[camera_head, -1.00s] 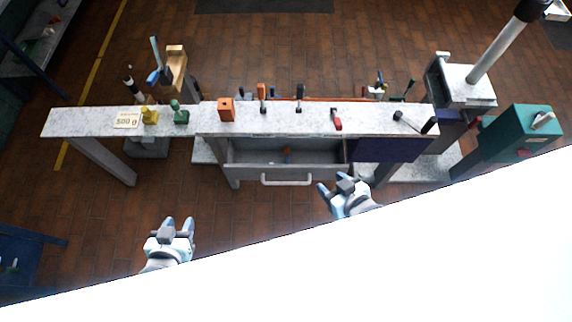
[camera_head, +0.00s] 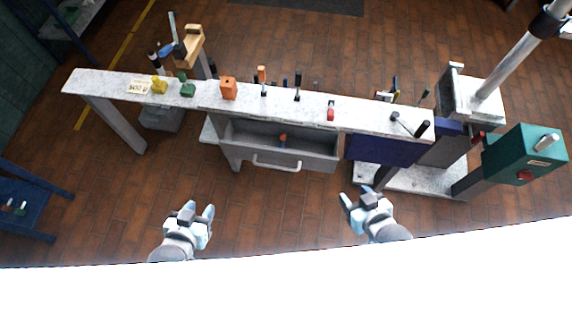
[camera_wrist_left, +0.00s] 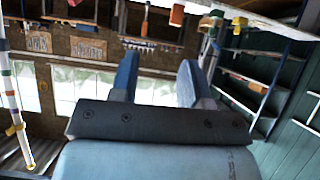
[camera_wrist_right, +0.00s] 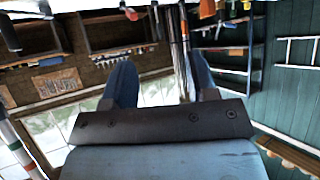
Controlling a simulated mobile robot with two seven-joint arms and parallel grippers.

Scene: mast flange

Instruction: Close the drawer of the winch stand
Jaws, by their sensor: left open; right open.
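The winch stand is a long narrow bench with a speckled white top (camera_head: 370,119). Its grey drawer (camera_head: 318,159) stands pulled out below the top, with a light bar handle (camera_head: 277,166) on its front. A small orange and dark item (camera_head: 283,140) lies inside the drawer. My left gripper (camera_head: 197,211) is open and empty, in front of the stand and left of the handle. My right gripper (camera_head: 357,196) is open and empty, in front of the stand and right of the handle. Both are apart from the drawer. The wrist views show only open fingers and the room.
Tools, an orange block (camera_head: 228,88), a green weight (camera_head: 187,89) and a yellow weight (camera_head: 159,85) stand on the top. A dark blue panel (camera_head: 383,151) hangs right of the drawer. A teal box (camera_head: 525,152) stands at right. Floor before the drawer is clear.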

